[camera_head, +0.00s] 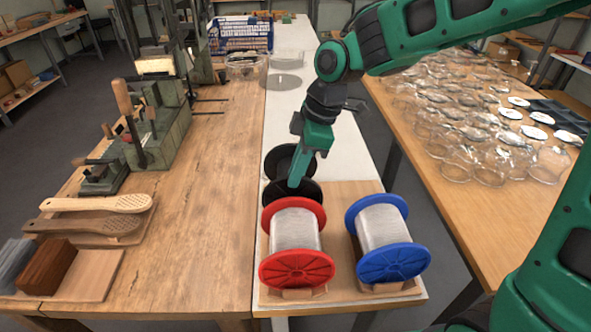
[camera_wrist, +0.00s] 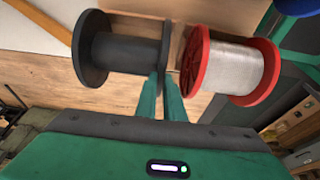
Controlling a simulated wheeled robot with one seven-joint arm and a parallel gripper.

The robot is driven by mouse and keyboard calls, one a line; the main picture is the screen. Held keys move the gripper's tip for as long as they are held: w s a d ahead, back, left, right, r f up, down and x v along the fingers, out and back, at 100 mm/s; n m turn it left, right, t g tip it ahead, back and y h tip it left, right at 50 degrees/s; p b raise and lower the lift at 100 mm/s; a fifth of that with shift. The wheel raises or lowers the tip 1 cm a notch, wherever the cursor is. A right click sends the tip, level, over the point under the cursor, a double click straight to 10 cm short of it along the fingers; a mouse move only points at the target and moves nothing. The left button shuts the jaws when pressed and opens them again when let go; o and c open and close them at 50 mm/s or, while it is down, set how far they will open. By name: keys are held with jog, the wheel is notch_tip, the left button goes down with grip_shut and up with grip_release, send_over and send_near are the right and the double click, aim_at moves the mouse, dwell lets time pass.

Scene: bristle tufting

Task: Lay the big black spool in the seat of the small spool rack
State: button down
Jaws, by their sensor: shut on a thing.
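The big black spool (camera_head: 289,162) lies on its side, just behind the red spool on the white strip in the head view. It also shows in the wrist view (camera_wrist: 125,52), with its two wide flanges and thick core. My gripper (camera_head: 295,181) reaches down at its near flange, and its fingers (camera_wrist: 162,88) are shut on that flange. Whether the spool touches the surface below, I cannot tell. The small spool rack (camera_head: 340,190) is a pale wooden board with low blocks. The red spool (camera_head: 296,228) and the blue spool (camera_head: 384,230) rest on it side by side.
The red spool (camera_wrist: 230,65) is close to the black spool's near flange. Clear jars (camera_head: 480,120) crowd the table at right.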

jog(key=shift+f, duration=0.3)
jog(key=c, duration=1.4)
grip_release()
jog(key=shift+r, duration=3.5)
